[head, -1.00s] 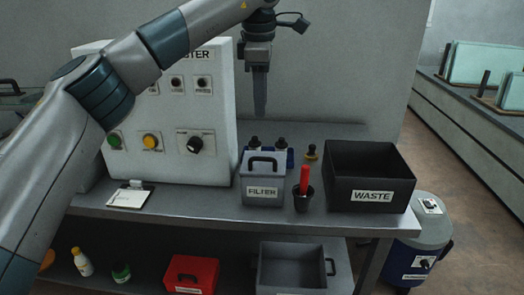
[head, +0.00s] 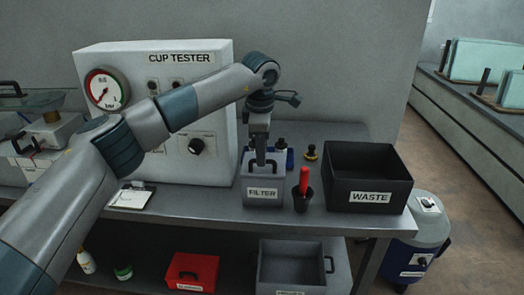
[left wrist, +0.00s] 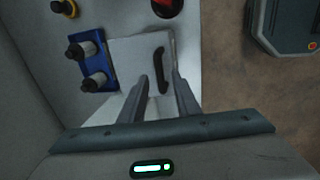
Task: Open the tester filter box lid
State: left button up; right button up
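The grey filter box (head: 263,193), with a FILTER label on its front, stands on the bench with its lid shut. Its dark handle (left wrist: 160,66) runs along the lid (left wrist: 130,55) in the left wrist view. My left gripper (head: 261,163) points down over the lid, in front of part of the handle in the head view. In the left wrist view its two fingers (left wrist: 161,78) are apart, with the lower part of the handle showing between them. I cannot tell whether they touch it. My right gripper is not in view.
A black waste bin (head: 369,197) and a dark cup with a red-handled tool (head: 303,190) stand right of the box. A blue holder with bottles (left wrist: 88,62) is close behind it. The cup tester (head: 150,60) stands to the left.

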pick_arm(q)
jog(key=shift+w+f, duration=0.1)
jog(key=shift+f, duration=0.35)
grip_shut()
jog(key=shift+r, duration=0.1)
